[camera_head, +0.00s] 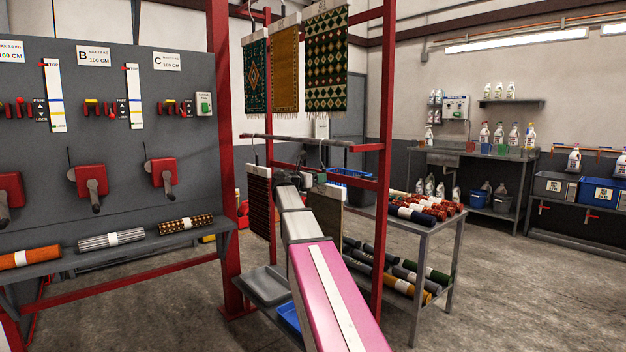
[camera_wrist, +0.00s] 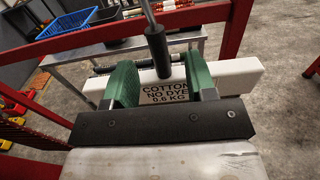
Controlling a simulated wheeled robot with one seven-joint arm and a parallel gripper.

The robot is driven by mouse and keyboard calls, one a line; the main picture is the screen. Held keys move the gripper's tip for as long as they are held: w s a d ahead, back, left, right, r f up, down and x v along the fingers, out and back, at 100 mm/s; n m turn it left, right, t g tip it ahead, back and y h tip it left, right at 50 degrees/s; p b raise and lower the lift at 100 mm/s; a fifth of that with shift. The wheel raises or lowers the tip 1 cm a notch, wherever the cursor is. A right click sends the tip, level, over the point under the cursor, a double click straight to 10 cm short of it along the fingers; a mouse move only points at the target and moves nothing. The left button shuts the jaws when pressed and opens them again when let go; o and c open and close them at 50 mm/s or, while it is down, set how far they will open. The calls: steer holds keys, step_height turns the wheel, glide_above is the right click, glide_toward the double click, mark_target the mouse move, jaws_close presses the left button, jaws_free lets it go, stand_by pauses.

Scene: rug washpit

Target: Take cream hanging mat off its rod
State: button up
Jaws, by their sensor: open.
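The cream hanging mat (camera_head: 329,212) hangs on the lower level of the red rack, partly hidden behind my arm in the head view. In the wrist view, a white hanger bar (camera_wrist: 240,73) labelled "COTTON NO DYE 0.6 KG" lies across the picture. A dark handle (camera_wrist: 157,52) on a thin stem rises from its middle. My gripper (camera_wrist: 161,84) is open, its two green fingers apart in front of the bar, one on each side of the handle. I see no contact with the handle. My gripper is small and partly hidden in the head view (camera_head: 290,178).
A dark red striped mat (camera_head: 259,207) hangs left of my arm. Patterned mats, including a mustard one (camera_head: 285,70), hang above. Red posts (camera_head: 384,130) flank the arm. A cart (camera_head: 438,232) with rolled rugs stands to the right. Open floor lies beyond it.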

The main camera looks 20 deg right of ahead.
steer(key=shift+x, duration=1.9)
jaws_close()
steer(key=shift+r, duration=0.2)
stand_by(0.3)
steer(key=shift+r, duration=2)
steer(key=shift+a, duration=0.1)
